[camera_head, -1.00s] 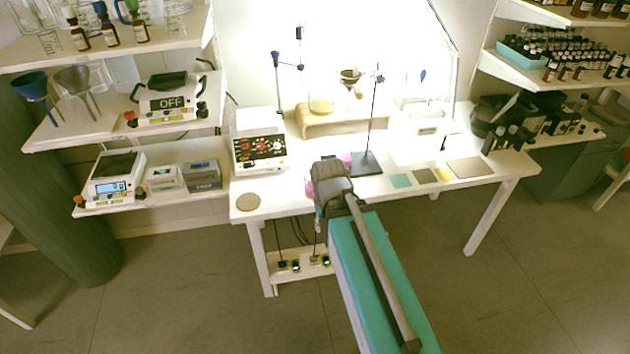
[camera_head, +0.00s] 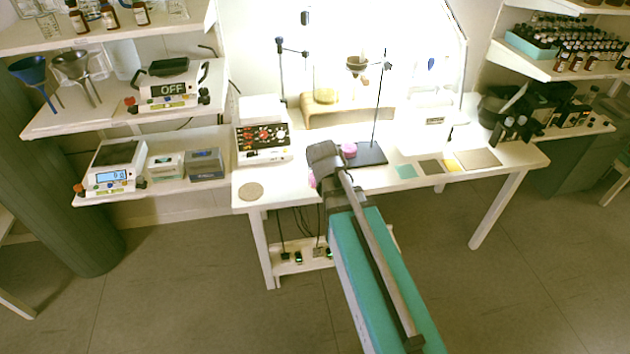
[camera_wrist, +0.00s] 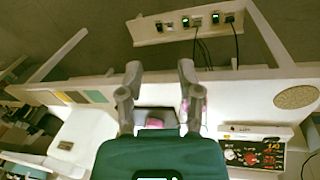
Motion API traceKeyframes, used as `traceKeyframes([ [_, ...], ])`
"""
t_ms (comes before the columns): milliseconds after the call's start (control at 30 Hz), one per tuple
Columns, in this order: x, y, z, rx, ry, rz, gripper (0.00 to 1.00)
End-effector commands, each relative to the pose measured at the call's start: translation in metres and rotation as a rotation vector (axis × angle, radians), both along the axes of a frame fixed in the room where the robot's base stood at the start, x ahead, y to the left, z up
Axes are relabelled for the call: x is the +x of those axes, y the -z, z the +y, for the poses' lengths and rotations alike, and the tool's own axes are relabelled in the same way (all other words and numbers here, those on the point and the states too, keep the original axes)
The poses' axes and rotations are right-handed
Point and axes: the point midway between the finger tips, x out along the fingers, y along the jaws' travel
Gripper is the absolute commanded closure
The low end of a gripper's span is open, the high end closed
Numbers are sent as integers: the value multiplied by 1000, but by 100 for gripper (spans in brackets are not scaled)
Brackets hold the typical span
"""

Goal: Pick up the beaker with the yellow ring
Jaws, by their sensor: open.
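My gripper (camera_wrist: 160,78) is open and empty in the wrist view, its two fingers apart above the white table's front part. In the head view my arm hides the fingertips. No beaker can be clearly told by a yellow ring. A clear glass vessel with a yellowish band or base (camera_head: 326,95) stands on the wooden stand at the back of the table, but glare blurs it. Two pink items show near my gripper: one (camera_head: 348,150) by the black stand base, one partly hidden at the gripper's left. Pink also shows in the wrist view (camera_wrist: 184,106).
A tall rod stand (camera_head: 372,154) rises right of my gripper. A control box with red knobs (camera_head: 263,137) stands left on the white table (camera_head: 290,185). A round cork mat (camera_head: 250,191) lies at the front left. Flat coloured squares lie at the right.

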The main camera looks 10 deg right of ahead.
Motion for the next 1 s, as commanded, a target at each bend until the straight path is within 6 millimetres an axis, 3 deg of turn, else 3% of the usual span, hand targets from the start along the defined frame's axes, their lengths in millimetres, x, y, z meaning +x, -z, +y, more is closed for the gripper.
traceKeyframes([
  [33,20,13,3,-49,43,-17,54],
  [200,68,27,11,-230,224,-120,54],
  [367,114,34,27,-387,389,-274,54],
  [600,178,34,67,-561,604,-587,54],
  [800,214,26,102,-624,725,-836,54],
  [1000,228,19,121,-636,778,-966,54],
])
